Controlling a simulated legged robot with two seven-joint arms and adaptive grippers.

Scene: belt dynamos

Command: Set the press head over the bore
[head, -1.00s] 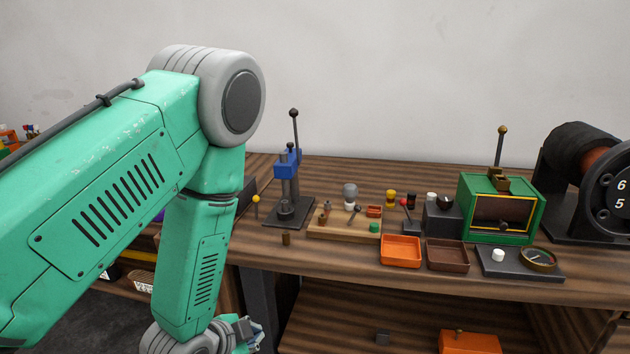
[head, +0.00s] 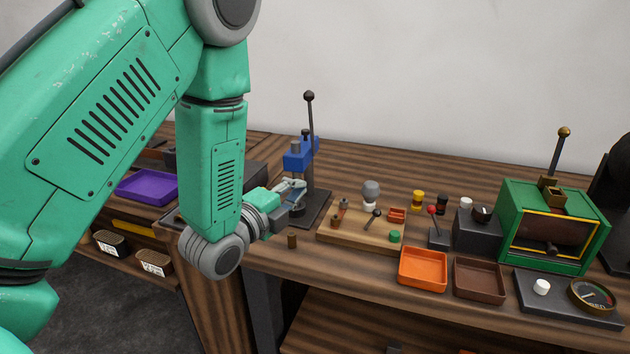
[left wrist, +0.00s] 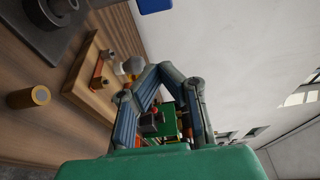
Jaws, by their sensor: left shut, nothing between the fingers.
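The press (head: 309,165) stands on a dark base plate (head: 318,205), with a blue head (head: 297,158) high on its column and a black-knobbed lever (head: 310,112) upright above. A dark round bore piece (head: 297,211) sits on the plate, partly hidden by my gripper. In the left wrist view the round piece (left wrist: 62,12) is cut by the top edge, and a bit of blue (left wrist: 153,5), likely the head, shows there. My left gripper (head: 300,186) is shut and empty, in front of the column and below the head; contact cannot be told. Its fingers show in the wrist view (left wrist: 172,70).
A small brass cylinder (head: 292,240) stands in front of the press. A wooden tray (head: 340,240) with small parts lies to its right. Orange (head: 423,282) and brown (head: 480,294) trays and a green box (head: 590,225) are farther right. A purple tray (head: 147,186) is left.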

